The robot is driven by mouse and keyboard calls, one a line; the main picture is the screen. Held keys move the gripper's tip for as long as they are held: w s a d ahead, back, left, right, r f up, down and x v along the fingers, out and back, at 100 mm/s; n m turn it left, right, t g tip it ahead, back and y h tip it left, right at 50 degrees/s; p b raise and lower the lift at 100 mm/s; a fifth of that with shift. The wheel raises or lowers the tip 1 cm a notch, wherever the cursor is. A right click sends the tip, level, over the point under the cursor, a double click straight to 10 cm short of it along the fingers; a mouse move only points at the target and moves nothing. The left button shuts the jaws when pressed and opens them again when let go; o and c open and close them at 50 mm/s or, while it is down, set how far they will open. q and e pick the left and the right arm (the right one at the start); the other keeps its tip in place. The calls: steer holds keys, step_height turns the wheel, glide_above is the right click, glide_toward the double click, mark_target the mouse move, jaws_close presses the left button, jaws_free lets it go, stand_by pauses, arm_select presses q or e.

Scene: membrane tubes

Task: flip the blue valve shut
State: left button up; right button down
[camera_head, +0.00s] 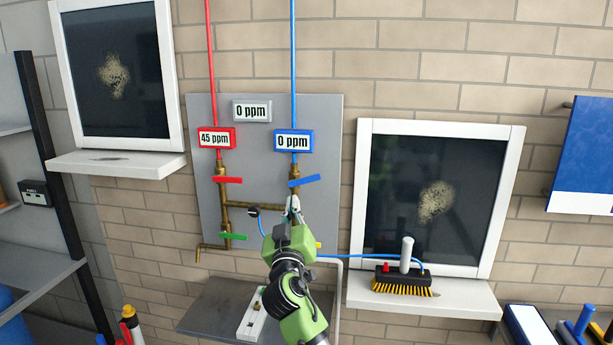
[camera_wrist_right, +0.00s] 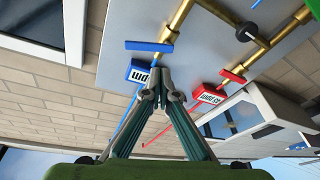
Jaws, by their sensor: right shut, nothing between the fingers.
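The blue valve's handle (camera_head: 305,181) is a flat blue bar on the brass pipe under the blue 0 ppm display (camera_head: 293,141). It lies across the pipe, its right end tilted slightly up. My right gripper (camera_head: 293,205) is shut and empty, just below the handle in the head view. In the right wrist view the blue handle (camera_wrist_right: 148,46) shows above the shut fingertips (camera_wrist_right: 160,76), with a visible gap in the picture. Whether they touch in depth cannot be told. My left gripper is not in view.
A red handle (camera_head: 228,180) and a green handle (camera_head: 232,237) sit on the left pipe, below the 45 ppm display (camera_head: 216,138). A black knob (camera_head: 253,211) is on the cross pipe. A brush (camera_head: 402,281) rests on the right window sill (camera_head: 450,302).

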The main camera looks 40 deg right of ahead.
step_height(320, 180, up, 5)
steer(key=s+m+h, duration=0.1)
steer(key=h, duration=0.1)
step_height(320, 180, up, 3)
steer(key=p, duration=0.4)
glide_above(304, 180)
steer(key=s+a, duration=0.1)
steer(key=a, duration=0.1)
steer(key=shift+s+d+r, duration=0.15)
steer(key=shift+s, duration=0.05)
steer(key=f, duration=0.2)
steer(key=d+f+p, duration=0.1)
steer(key=f, duration=0.1)
steer(key=shift+s, duration=0.4)
steer(key=shift+f, duration=0.1)
